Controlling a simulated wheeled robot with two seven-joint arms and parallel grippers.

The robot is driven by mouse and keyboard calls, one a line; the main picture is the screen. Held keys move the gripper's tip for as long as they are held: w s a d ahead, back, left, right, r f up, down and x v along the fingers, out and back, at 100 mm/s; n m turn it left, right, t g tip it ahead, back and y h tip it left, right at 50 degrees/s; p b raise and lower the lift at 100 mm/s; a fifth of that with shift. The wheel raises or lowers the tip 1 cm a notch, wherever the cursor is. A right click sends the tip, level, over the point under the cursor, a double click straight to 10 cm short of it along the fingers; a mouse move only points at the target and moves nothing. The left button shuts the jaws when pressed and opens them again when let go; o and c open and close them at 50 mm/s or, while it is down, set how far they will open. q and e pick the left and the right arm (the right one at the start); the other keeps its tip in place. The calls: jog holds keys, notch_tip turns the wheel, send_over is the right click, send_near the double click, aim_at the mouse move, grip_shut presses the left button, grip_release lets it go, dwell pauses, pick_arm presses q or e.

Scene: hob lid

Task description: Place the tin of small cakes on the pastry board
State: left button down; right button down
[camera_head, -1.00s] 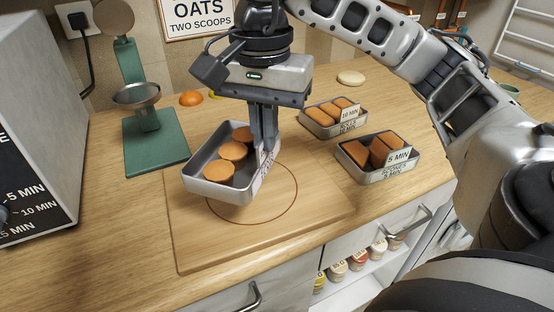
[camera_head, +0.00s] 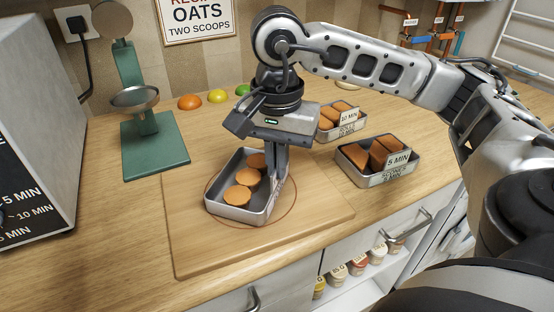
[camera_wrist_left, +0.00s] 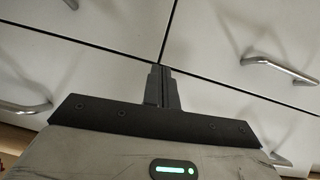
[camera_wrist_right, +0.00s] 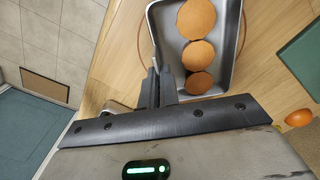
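The grey metal tin (camera_head: 236,213) holds three round golden cakes and sits level over the wooden pastry board (camera_head: 205,252). It lies mostly within the left part of the board's red-brown circle. It looks to be on the board or very close to it; I cannot tell if it touches. My right gripper (camera_head: 275,178) is shut on the tin's right wall, which also shows between the fingers (camera_wrist_right: 157,75) in the right wrist view. My left gripper (camera_wrist_left: 163,72) is shut and empty before the white drawer fronts, away from the tin.
Two other tins stand right of the board: one marked 5 MIN (camera_head: 375,178) and one marked 10 MIN (camera_head: 340,130). A green kitchen scale (camera_head: 155,145) stands at the left. Coloured fruit (camera_head: 190,102) lies behind. The board's front is clear.

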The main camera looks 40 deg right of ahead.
jog(key=c, duration=1.6)
grip_release()
jog(key=shift+c, duration=0.2)
pick_arm(q)
jog(key=shift+w+r, duration=0.1)
pick_arm(e)
jog(key=shift+r, duration=0.1)
jog(key=shift+r+p, duration=0.25)
jog(key=shift+p, duration=0.1)
pick_arm(q)
jog(key=p, duration=0.1)
jog(key=r+p, duration=0.1)
jog(key=shift+s+a+p, duration=0.2)
jog(key=shift+a+p, duration=0.05)
jog(key=shift+p, duration=0.05)
pick_arm(e)
notch_tip(320, 180, up, 12)
jog(key=shift+f, duration=0.2)
